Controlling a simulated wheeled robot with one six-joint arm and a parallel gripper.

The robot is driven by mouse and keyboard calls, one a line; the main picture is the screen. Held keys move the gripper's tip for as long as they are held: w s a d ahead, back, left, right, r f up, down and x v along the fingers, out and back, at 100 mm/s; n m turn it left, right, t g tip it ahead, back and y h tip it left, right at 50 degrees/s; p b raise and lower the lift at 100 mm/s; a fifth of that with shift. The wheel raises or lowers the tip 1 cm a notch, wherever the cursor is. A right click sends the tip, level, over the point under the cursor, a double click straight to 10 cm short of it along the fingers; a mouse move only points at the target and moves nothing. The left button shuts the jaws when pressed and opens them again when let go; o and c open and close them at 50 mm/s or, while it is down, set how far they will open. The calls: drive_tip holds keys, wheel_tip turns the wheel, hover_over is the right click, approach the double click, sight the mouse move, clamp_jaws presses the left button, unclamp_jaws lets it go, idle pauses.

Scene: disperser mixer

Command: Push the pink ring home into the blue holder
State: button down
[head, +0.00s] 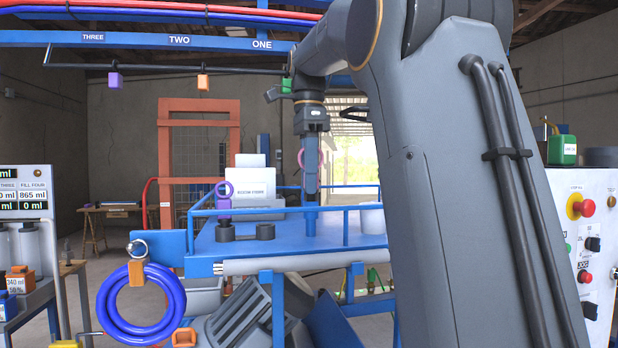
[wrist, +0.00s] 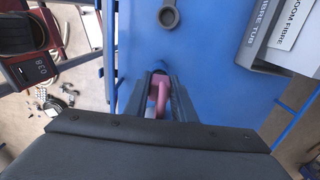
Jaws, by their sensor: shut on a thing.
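The pink ring (head: 301,158) shows beside my gripper's fingers in the head view. It also shows between the two fingers in the wrist view (wrist: 160,92). My gripper (head: 311,188) points straight down over the blue deck and is shut on the pink ring. A short blue upright (head: 311,217), which looks like the blue holder, stands on the deck directly below my fingertips. The ring's lower part is hidden by the fingers. I cannot tell how far it sits in the holder.
A white cylinder (head: 372,218) is at the right. Blue rails (head: 270,213) edge the deck.

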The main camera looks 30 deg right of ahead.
drive_tip(key=shift+f+b, duration=0.45)
drive_tip(key=shift+f, duration=0.35)
drive_tip(key=c, duration=1.4)
unclamp_jaws()
drive_tip(key=shift+r, duration=0.1)
drive_tip(key=shift+r+b, duration=0.35)
drive_tip(key=shift+r, duration=3.45)
